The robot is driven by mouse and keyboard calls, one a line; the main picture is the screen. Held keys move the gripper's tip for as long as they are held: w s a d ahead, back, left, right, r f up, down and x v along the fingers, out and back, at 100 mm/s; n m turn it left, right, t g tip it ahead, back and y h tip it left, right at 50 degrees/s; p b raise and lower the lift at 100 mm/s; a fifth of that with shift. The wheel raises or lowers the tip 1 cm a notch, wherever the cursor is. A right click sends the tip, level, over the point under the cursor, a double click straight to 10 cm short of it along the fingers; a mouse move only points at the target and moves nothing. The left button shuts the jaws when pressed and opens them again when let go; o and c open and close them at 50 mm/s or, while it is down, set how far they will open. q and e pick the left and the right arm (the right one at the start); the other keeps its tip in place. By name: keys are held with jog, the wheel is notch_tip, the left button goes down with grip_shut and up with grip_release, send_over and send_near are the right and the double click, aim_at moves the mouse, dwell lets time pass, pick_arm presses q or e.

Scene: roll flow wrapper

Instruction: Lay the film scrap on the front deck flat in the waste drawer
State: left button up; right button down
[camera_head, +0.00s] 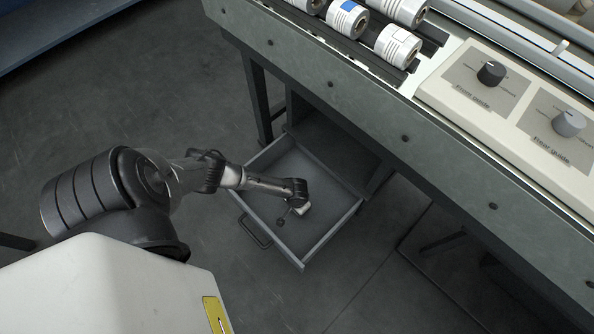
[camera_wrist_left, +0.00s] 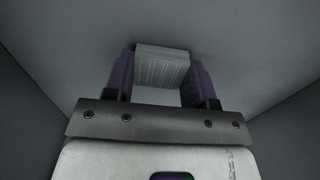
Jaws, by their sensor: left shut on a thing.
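The waste drawer (camera_head: 333,236) is pulled open below the machine's front. My left arm reaches down into it, and my left gripper (camera_head: 284,218) is low over the drawer floor. In the left wrist view my left gripper (camera_wrist_left: 163,82) is shut on a pale, ribbed piece, which I take as the film scrap (camera_wrist_left: 162,65). The scrap sits between the two purple fingers with the grey drawer floor (camera_wrist_left: 235,35) behind it. I cannot tell whether it touches the floor. In the head view the scrap is too small to make out. My right gripper is not in view.
The machine frame (camera_head: 373,123) overhangs the back of the drawer. Several white rolls (camera_head: 397,46) lie on top, beside a panel with two knobs (camera_head: 491,72). The drawer handle (camera_head: 254,232) faces the lower left. The drawer floor around my gripper looks bare.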

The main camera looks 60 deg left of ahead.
pick_arm(q)
jog(key=shift+f, duration=0.2)
jog(key=o, duration=0.9)
jog(key=shift+r, duration=0.1)
notch_tip(320, 180, up, 12)
jog(key=p, duration=0.9)
jog(key=s+d+r+m+t+h, duration=0.1)
jog(key=s+d+r+m, duration=0.1)
jog(key=d+r, duration=0.45)
jog(key=s+d+r+m+t+h, duration=0.1)
jog(key=s+d+r+m, duration=0.2)
jog(key=d, duration=0.7)
jog(key=shift+m+t+y, duration=0.3)
jog(key=shift+t+y, duration=0.5)
jog(key=shift+y, duration=0.1)
jog(key=a+v, duration=0.1)
jog(key=v, duration=0.4)
jog(key=a+v, duration=0.1)
jog(key=v, duration=0.5)
jog(key=a+v, duration=0.1)
jog(key=v, duration=0.5)
jog(key=shift+s+a+r, duration=0.1)
jog(key=shift+a+r, duration=0.1)
jog(key=shift+a, duration=0.05)
